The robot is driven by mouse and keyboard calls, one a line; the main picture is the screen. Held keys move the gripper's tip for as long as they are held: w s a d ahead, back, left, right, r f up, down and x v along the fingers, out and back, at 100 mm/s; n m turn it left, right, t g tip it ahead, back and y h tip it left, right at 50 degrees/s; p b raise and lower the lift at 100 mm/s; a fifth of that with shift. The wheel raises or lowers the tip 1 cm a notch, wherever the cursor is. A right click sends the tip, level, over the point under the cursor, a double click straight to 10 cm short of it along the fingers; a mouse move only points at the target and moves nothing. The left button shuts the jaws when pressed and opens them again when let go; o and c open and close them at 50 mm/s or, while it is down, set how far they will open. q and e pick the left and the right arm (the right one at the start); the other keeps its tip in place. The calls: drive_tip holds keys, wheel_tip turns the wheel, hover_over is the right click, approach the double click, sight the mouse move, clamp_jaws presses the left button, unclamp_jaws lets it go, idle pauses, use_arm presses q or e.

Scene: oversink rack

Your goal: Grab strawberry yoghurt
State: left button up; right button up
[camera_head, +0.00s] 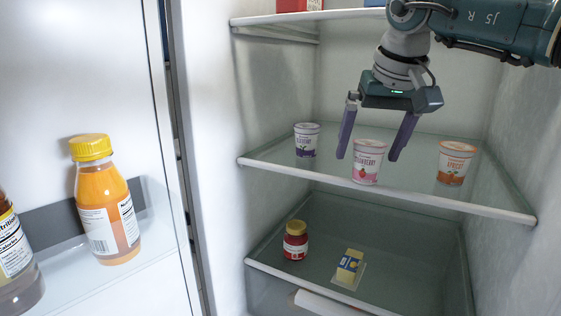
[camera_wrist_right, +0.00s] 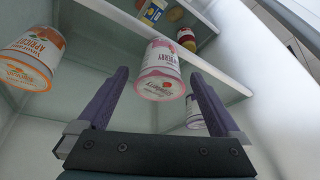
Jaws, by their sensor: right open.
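The strawberry yoghurt (camera_head: 367,163) is a white and pink cup standing upright near the front edge of the middle fridge shelf. My right gripper (camera_head: 368,158) is open, pointing down, with one finger to each side of the cup in the head view. In the right wrist view the strawberry cup (camera_wrist_right: 161,72) shows between and beyond the fingertips of the right gripper (camera_wrist_right: 160,75). I cannot tell whether a finger touches it. My left gripper is not in view.
A blueberry cup (camera_head: 307,140) stands left and an apricot cup (camera_head: 455,163) right on the same glass shelf (camera_head: 410,190). A red jar (camera_head: 295,241) and butter (camera_head: 349,268) sit on the shelf below. Bottles, including an orange one (camera_head: 105,205), stand in the door at left.

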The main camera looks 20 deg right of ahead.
drive_tip(key=shift+c, duration=0.2)
drive_tip(key=c, duration=1.4)
drive_tip(key=shift+c, duration=0.2)
